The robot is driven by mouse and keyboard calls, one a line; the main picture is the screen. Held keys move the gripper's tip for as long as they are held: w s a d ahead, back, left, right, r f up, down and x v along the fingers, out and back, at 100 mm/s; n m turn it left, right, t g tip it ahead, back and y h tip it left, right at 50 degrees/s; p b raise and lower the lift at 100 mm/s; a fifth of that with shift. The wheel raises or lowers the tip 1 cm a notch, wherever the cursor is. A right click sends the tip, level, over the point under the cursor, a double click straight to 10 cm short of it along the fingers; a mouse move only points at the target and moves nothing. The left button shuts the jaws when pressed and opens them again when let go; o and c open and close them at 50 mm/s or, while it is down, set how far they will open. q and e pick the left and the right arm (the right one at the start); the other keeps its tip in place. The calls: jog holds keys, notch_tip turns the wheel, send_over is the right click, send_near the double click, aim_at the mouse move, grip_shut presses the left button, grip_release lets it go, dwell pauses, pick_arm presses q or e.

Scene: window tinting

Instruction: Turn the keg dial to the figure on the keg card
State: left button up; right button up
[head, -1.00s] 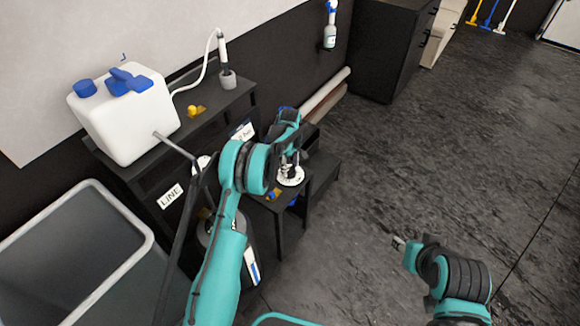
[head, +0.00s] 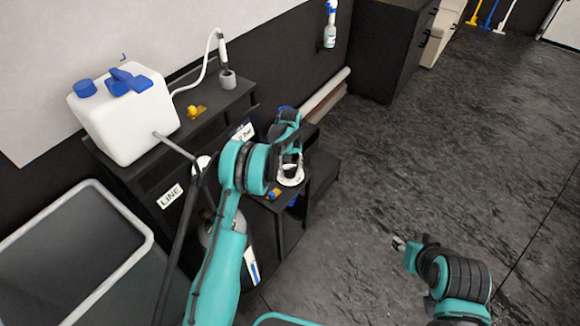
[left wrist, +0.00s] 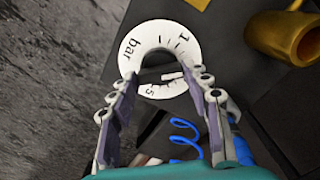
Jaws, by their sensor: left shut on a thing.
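The keg dial (left wrist: 130,66) is a white round scale marked "bar", with figures and ticks, on a dark shelf; it also shows in the head view (head: 291,177). A small white pointer mark (left wrist: 172,76) shows at its dark centre. My left gripper (left wrist: 160,80) is down at the dial, a finger on either side of the centre, shut on the dark knob, which the fingers partly hide. A white card (head: 243,132) stands behind my left arm; its figure is too small to read surely. My right gripper (head: 399,243) hangs over the floor, clear of everything.
A white jug (head: 125,115) with blue caps and a white hose stands on the upper shelf. A "LINE" label (head: 171,196) is below it. A brass fitting (left wrist: 280,35) is close to the dial, and a blue coil (left wrist: 187,140) lies below. Open floor is at right.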

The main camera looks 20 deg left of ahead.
aim_at(290, 169)
dwell(0.3)
pick_arm(q)
jog(key=o, duration=1.2)
jog(key=shift+c, duration=0.2)
notch_tip(290, 169, up, 12)
